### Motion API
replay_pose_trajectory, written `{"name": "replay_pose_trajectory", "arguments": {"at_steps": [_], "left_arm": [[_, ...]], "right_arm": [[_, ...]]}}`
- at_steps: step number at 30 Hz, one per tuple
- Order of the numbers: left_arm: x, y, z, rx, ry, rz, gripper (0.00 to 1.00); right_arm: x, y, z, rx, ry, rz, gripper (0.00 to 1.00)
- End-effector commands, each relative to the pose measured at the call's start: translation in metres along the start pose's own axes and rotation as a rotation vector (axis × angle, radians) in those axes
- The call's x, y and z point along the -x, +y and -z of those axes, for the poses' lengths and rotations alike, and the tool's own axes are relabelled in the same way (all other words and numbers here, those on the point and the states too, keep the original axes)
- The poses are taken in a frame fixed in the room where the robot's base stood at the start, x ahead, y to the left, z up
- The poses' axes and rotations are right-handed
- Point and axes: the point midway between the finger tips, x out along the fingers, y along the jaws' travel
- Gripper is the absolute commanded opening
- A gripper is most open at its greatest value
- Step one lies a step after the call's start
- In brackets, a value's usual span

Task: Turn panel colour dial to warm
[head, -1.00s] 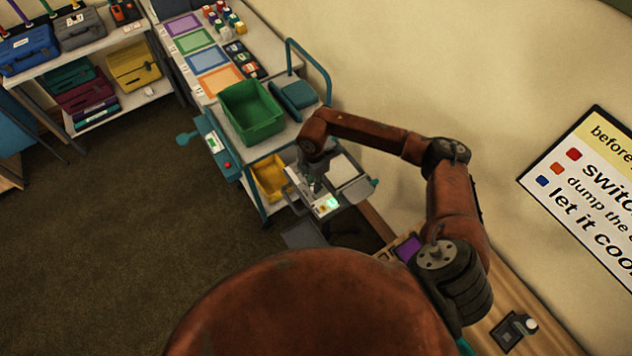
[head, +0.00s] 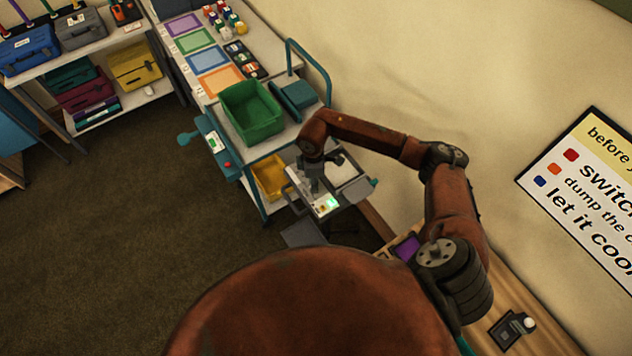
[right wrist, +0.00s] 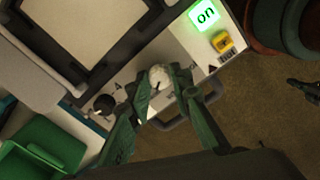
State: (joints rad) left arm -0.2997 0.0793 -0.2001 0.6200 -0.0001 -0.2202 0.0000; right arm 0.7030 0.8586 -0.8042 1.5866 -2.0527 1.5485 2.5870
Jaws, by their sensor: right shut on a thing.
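The panel (right wrist: 140,88) is a pale control strip along the edge of a dark-framed unit; in the head view it shows small beside the cart (head: 322,203). A white dial (right wrist: 159,76) sits near its middle, and a black dial (right wrist: 103,104) sits to its left. My right gripper (right wrist: 161,79) is shut on the white dial, with one green finger on each side. The printed marks around the white dial are too small and partly hidden to read, so its setting cannot be told. My left gripper is not in view.
The panel also has a green lit "on" display (right wrist: 205,16) and a yellow button (right wrist: 222,42). A grey handle (right wrist: 185,115) runs along its outer edge. A green bin (head: 250,112) stands on the cart close to my right arm. Open floor lies to the left.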

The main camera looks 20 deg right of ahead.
Motion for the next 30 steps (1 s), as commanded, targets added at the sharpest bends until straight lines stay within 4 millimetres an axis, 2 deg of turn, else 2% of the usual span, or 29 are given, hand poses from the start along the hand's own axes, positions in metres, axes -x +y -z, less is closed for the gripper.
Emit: {"name": "replay_pose_trajectory", "arguments": {"at_steps": [1, 9, 10, 17, 26, 30], "left_arm": [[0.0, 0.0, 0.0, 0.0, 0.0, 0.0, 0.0], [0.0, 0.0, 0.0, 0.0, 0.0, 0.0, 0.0], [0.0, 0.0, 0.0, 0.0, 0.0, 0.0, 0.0], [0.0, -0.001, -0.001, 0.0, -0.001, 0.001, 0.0], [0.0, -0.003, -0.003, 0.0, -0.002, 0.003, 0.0], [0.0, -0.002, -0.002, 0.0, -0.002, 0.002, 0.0]], "right_arm": [[-0.001, -0.003, 0.006, 0.005, 0.012, 0.004, 0.0], [-0.001, -0.003, 0.006, 0.005, 0.012, 0.003, 0.0], [-0.001, -0.003, 0.006, 0.006, 0.012, 0.003, 0.21], [0.0, -0.001, 0.003, 0.002, 0.007, 0.0, 0.37], [0.002, 0.0, 0.001, 0.0, 0.004, -0.001, 0.37], [0.012, 0.001, 0.0, 0.0, 0.005, -0.003, 0.37]]}}
